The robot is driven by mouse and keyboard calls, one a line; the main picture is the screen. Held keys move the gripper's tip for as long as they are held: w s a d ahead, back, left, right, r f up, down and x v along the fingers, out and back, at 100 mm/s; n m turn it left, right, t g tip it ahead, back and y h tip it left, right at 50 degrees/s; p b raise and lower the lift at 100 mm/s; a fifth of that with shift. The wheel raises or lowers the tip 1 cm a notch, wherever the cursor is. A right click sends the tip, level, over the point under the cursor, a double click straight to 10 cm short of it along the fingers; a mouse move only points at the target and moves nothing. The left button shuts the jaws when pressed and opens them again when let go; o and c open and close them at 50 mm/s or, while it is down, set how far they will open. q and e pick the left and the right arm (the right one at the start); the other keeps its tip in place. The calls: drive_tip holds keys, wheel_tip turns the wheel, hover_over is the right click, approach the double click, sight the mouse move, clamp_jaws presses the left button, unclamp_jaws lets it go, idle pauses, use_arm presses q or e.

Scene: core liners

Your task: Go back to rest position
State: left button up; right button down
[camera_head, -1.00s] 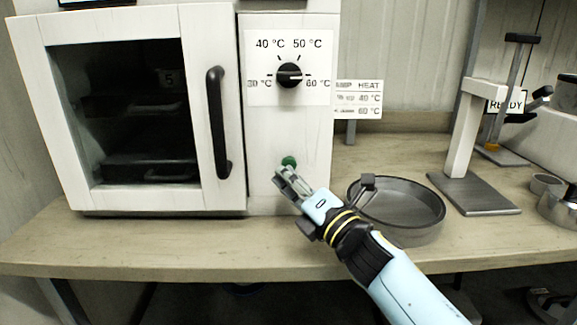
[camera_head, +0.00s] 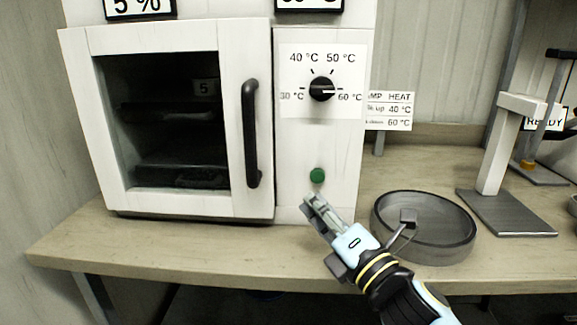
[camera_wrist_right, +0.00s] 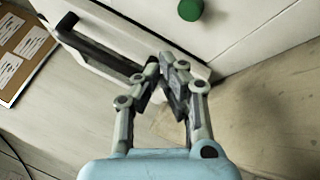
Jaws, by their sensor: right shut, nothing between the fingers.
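My right gripper (camera_head: 312,202) is shut and empty in front of the white oven's control panel, a little below the green button (camera_head: 317,176) and apart from it. In the right wrist view my right gripper (camera_wrist_right: 168,66) shows its fingertips together, with the green button (camera_wrist_right: 190,9) beyond at the top. The white oven (camera_head: 180,207) has its door closed, with a black handle (camera_head: 251,134) and dark trays behind the glass. The dial (camera_head: 322,88) points toward 60 °C. My left gripper is in no view.
A round grey pan (camera_head: 425,247) stands on the wooden bench (camera_head: 150,245), just behind and right of my right gripper. A white stand on a grey plate (camera_head: 506,212) is farther right. A small heat chart (camera_head: 390,110) hangs beside the oven. The bench front left is clear.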

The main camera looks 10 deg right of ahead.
drive_tip(key=s+d+f+m+g+h, duration=0.3)
drive_tip(key=s+d+m+h, duration=0.2)
drive_tip(key=d+m, duration=0.4)
drive_tip(key=s+d+f+m+g+h, duration=0.3)
drive_tip(key=s+d+m+g+h, duration=0.15)
drive_tip(key=d+m, duration=0.4)
drive_tip(key=s+a+f+m+g+y, duration=0.1)
drive_tip(key=s+a+m+g, duration=0.3)
drive_tip(key=s, duration=0.6)
drive_tip(key=s+a+f+m+g+y, duration=0.15)
drive_tip(key=s+m+g, duration=0.3)
drive_tip(key=s, duration=0.65)
wheel_tip(320, 180, down, 25)
drive_tip(key=d+m+g, duration=0.1)
drive_tip(key=d, duration=0.2)
drive_tip(key=s+f+g, duration=0.1)
drive_tip(key=s+f, duration=1.7)
drive_tip(key=s, duration=0.1)
drive_tip(key=shift+s+d, duration=0.35)
drive_tip(key=shift+d, duration=0.1)
